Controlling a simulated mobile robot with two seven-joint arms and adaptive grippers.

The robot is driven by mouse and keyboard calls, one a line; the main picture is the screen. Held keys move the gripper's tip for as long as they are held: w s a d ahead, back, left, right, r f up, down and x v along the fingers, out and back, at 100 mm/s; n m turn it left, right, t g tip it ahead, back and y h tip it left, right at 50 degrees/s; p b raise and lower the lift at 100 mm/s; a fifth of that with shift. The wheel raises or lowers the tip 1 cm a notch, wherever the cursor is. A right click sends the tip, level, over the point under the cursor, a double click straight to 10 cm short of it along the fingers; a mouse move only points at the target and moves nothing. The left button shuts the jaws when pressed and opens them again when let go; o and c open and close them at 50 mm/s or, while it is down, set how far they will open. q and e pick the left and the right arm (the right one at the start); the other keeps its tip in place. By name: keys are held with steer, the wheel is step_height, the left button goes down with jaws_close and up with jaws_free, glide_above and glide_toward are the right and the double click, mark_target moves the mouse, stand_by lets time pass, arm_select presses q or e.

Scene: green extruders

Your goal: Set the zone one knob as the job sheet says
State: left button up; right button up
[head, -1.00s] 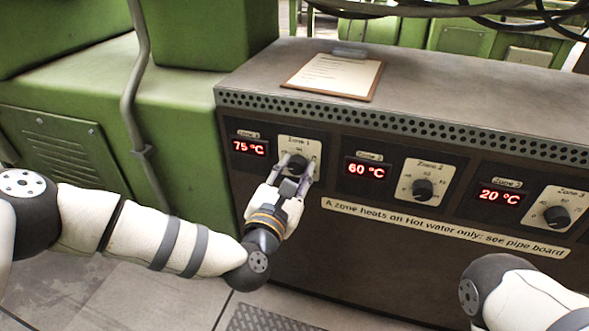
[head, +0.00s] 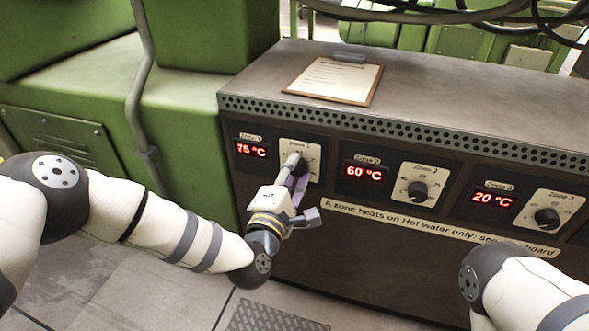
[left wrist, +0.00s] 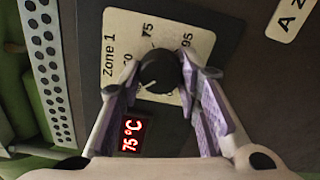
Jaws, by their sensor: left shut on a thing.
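The zone one knob (left wrist: 157,72) is round and black, on a cream dial plate (left wrist: 187,35) marked Zone 1; the plate also shows in the head view (head: 313,150). My left gripper (head: 297,165) is shut on this knob, its purple-padded fingers on opposite sides of it in the left wrist view (left wrist: 162,76). A pale mark shows on the knob's lower left in that view. The gripper hides most of the knob in the head view. The zone one display (head: 251,150) reads 75 °C. The job sheet (head: 335,80) lies clipped to a board on the cabinet; its text is unreadable.
The zone two knob (head: 418,189) and its 60 °C display (head: 364,173) are to the right, then the zone three knob (head: 547,218) and its 20 °C display (head: 492,199). A label strip (head: 400,222) runs below. My right arm shows at lower right.

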arm_select(q)
steer(key=m+p, duration=0.1)
steer(key=m, duration=0.3)
steer(key=shift+r, duration=0.15)
steer(key=shift+m+p, duration=0.7)
steer(key=shift+m, duration=1.4)
steer(key=o, duration=1.1)
steer(key=shift+o, duration=0.2)
steer(key=v, duration=1.2)
